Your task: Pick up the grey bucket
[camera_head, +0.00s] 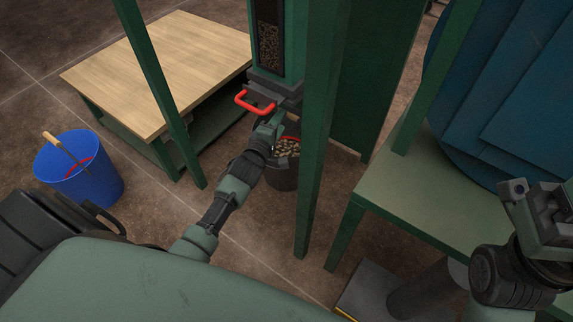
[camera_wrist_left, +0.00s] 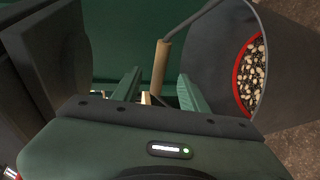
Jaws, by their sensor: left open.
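The grey bucket (camera_head: 282,178) stands under the green dispenser in the head view, holding pale and dark pebble-like pieces, with a red band inside its wall. My left gripper (camera_head: 274,121) is at the bucket's upper side, just below the red lever. In the left wrist view the bucket (camera_wrist_left: 222,60) is at the right, and its wooden handle grip (camera_wrist_left: 160,66) on a wire bail appears between the open fingers of my left gripper (camera_wrist_left: 159,88). I cannot tell whether they touch. My right gripper (camera_head: 535,210) is at the right edge, away from the bucket; its jaw opening is unclear.
The green dispenser (camera_head: 279,45) with a red lever (camera_head: 255,102) is above the bucket. Green posts (camera_head: 318,130) stand close by. A wood-topped table (camera_head: 165,65) and a blue bucket (camera_head: 80,175) are at the left. A green bench (camera_head: 430,185) is at the right.

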